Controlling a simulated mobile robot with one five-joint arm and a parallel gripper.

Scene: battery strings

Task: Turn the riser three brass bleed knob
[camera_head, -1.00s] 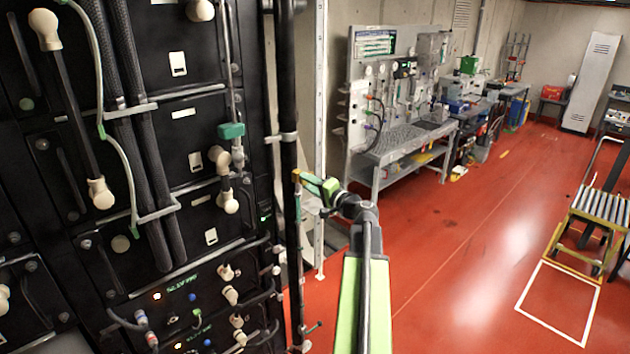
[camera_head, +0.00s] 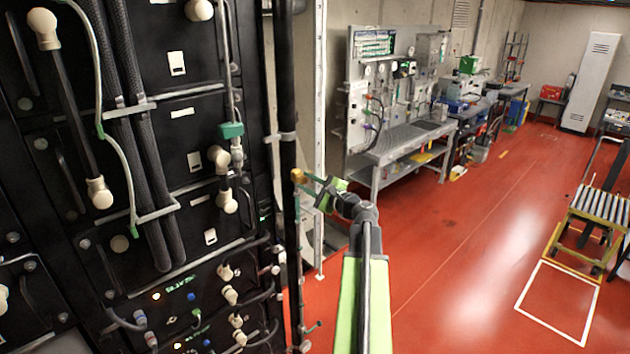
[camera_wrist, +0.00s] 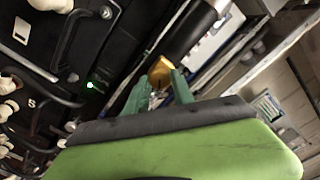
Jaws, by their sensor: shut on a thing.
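The brass bleed knob (camera_head: 298,176) sits on the front of a dark vertical riser pipe (camera_head: 289,120) at the right edge of the black battery rack. My gripper (camera_head: 304,178) reaches it from the right, its green fingers shut on the knob. In the wrist view, the knob (camera_wrist: 160,70) shows gold between the two fingertips (camera_wrist: 161,82), against the dark pipe. The fingers hide part of the knob. No riser number is readable.
The black battery rack (camera_head: 180,130) with cables and cream connectors fills the left, close to the pipe. A grey workbench (camera_head: 410,140) stands behind to the right. A roller cart (camera_head: 597,210) is at far right. Red floor between is open.

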